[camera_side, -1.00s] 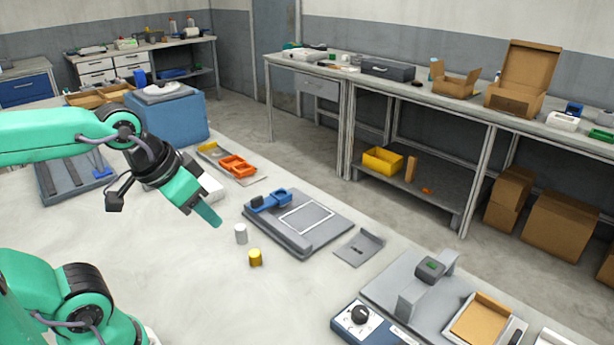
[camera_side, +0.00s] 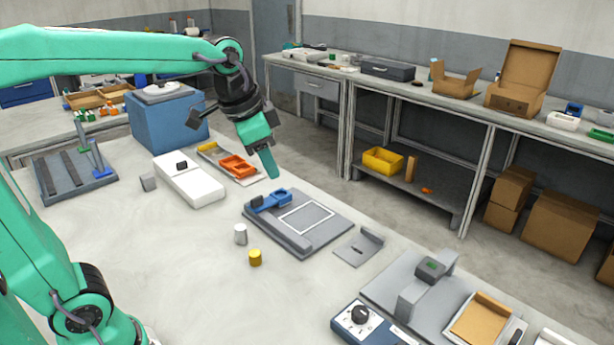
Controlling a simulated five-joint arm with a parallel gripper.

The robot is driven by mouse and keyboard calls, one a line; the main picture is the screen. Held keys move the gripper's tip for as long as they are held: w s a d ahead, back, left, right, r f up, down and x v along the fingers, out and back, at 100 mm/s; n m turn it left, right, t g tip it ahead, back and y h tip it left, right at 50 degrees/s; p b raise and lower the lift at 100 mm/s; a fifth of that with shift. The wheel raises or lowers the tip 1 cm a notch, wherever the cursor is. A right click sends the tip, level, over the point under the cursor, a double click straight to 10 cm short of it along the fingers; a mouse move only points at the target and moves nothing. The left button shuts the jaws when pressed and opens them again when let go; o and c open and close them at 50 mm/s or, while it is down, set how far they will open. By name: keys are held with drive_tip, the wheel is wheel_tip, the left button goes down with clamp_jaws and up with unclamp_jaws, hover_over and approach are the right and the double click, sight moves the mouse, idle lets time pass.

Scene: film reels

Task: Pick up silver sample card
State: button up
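I cannot tell for sure which thing is the silver sample card. A small grey flat piece (camera_side: 148,182) stands tilted on the table, left of a white box. A grey plate with a raised edge (camera_side: 358,248) lies right of the grey board (camera_side: 312,240) with a white outlined rectangle. My gripper (camera_side: 271,170) points down and slightly right in the air, appearing above the far end of that board. Its fingers overlap from this side, so whether they are open or shut does not show. Nothing is visibly held at the tips.
A silver-grey cylinder (camera_side: 240,234) and a yellow cylinder (camera_side: 255,257) stand before the board. The white box (camera_side: 190,180), an orange holder (camera_side: 237,166) and a blue block (camera_side: 170,120) are farther back. A grey fixture (camera_side: 410,290) stands right. The front middle of the table is clear.

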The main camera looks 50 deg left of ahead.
drive_tip(key=w+d+f+m+g, duration=0.1)
drive_tip(key=w+m, duration=0.2)
drive_tip(key=w, duration=0.6)
drive_tip(key=m+g, duration=0.3)
drive_tip(key=m, duration=0.7)
hover_over(373, 233)
wheel_tip(373, 233, down, 20)
drive_tip(key=shift+r, duration=0.1)
drive_tip(key=shift+w+f, duration=0.15)
drive_tip(key=shift+f, duration=0.25)
drive_tip(key=shift+f, duration=1.3)
